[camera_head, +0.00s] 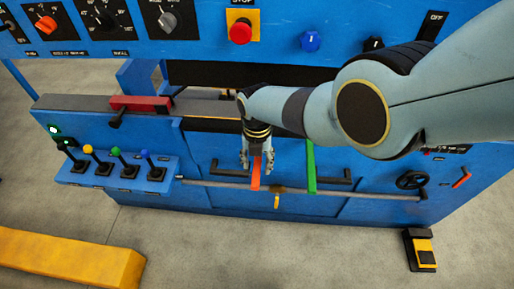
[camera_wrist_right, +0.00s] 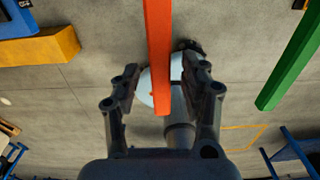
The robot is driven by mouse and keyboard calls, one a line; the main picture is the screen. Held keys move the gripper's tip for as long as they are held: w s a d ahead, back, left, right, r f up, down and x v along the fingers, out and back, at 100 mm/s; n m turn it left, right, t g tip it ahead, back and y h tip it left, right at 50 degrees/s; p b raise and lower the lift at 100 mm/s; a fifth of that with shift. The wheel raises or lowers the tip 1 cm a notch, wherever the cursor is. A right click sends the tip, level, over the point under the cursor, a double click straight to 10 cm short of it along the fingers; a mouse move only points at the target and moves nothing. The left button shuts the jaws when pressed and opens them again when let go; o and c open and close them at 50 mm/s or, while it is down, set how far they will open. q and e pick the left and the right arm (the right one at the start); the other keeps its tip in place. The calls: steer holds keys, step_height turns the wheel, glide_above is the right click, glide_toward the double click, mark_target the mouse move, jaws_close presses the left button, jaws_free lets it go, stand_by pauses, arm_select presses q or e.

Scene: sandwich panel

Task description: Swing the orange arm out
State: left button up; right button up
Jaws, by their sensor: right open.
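My right gripper (camera_head: 256,168) is at the orange arm, with one finger on each side. It also shows in the right wrist view (camera_wrist_right: 160,95), open, with gaps between the bar and both fingers. My left gripper is not in view.
A green arm (camera_head: 311,165) stands to the right of the orange one. Black handles (camera_head: 334,181) flank both bars. Levers (camera_head: 119,160) stand on a shelf at left. A yellow block (camera_head: 70,262) and a pedal (camera_head: 421,252) are on the floor.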

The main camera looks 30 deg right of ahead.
mark_target(257, 164)
step_height(257, 164, up, 12)
stand_by(0.6)
steer(key=shift+w+d+f, duration=0.1)
steer(key=shift+f, duration=0.05)
